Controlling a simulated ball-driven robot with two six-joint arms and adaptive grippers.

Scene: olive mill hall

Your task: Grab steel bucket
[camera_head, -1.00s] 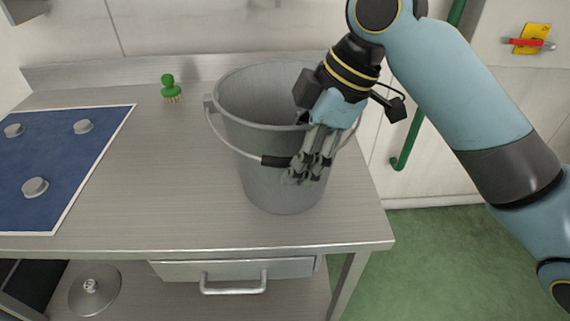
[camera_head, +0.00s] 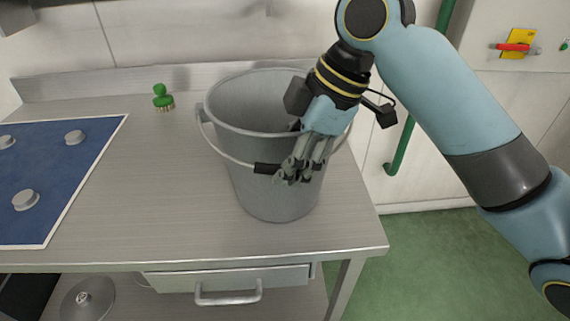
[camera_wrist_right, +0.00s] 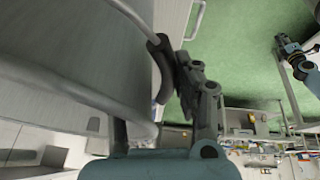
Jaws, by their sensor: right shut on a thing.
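The grey steel bucket (camera_head: 250,135) stands upright on the metal worktop near its right end. Its wire handle hangs down the near side, with a black grip (camera_head: 266,168). My right gripper (camera_head: 291,177) is shut on the bucket at the handle's black grip, in front of the bucket's wall. In the right wrist view, the bucket (camera_wrist_right: 60,60) fills the left side and the black grip (camera_wrist_right: 160,62) lies by the fingertips.
A blue mat (camera_head: 60,170) with several grey discs lies on the worktop (camera_head: 150,190) at left. A green brush (camera_head: 162,98) stands at the back. A drawer (camera_head: 235,280) is below. Green floor (camera_head: 440,260) is open to the right.

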